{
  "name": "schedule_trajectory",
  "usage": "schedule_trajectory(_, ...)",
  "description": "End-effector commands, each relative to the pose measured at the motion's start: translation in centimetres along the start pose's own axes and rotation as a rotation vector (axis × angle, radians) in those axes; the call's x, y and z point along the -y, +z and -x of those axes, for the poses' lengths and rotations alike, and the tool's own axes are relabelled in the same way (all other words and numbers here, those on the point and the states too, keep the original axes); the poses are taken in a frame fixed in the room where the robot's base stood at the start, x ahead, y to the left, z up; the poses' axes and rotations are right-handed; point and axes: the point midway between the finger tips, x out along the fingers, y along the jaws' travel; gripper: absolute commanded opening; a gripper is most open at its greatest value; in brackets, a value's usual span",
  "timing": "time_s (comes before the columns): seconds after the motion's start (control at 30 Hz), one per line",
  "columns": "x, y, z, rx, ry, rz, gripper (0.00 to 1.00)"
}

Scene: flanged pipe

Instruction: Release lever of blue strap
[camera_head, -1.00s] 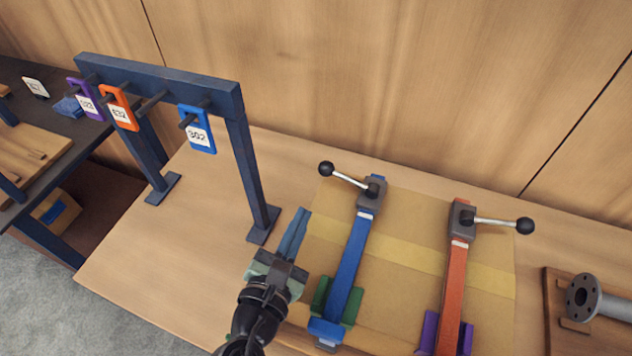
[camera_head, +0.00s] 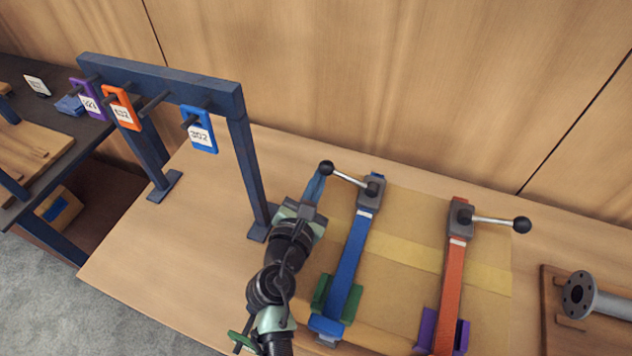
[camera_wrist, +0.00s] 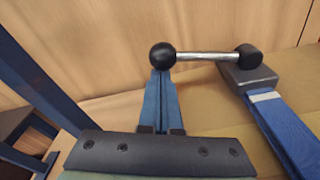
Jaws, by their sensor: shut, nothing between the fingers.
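The blue strap (camera_head: 354,255) runs over a cardboard box, with a grey buckle (camera_head: 371,188) at its far end. Its lever (camera_head: 348,179) is a silver rod with a black ball knob (camera_head: 326,168), pointing left from the buckle. My gripper (camera_head: 316,184) is shut and empty, its blue fingertips just below the ball knob. In the wrist view the closed fingers (camera_wrist: 160,100) point at the knob (camera_wrist: 162,56), which sits at their tips. I cannot tell whether they touch. The buckle (camera_wrist: 247,72) is right of the fingers there.
An orange strap (camera_head: 453,290) with its lever (camera_head: 497,221) pointing right crosses the same box (camera_head: 405,220). A dark blue rack (camera_head: 170,83) with hanging tags stands left of my gripper. A flanged pipe (camera_head: 580,295) lies at the right.

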Motion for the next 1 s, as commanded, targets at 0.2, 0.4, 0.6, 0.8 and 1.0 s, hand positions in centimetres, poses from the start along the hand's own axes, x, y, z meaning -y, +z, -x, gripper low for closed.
schedule_trajectory(0.2,0.0,0.1,0.0,0.0,0.0,-0.003,0.0)
schedule_trajectory(0.4,-0.2,0.5,0.1,0.001,0.006,-0.042,0.0)
schedule_trajectory(0.6,-0.2,0.8,0.1,0.001,0.01,-0.071,0.0)
schedule_trajectory(0.8,-0.3,1.2,0.2,0.001,0.016,-0.109,0.0)
schedule_trajectory(1.0,-0.5,2.2,0.3,0.003,0.027,-0.198,0.0)
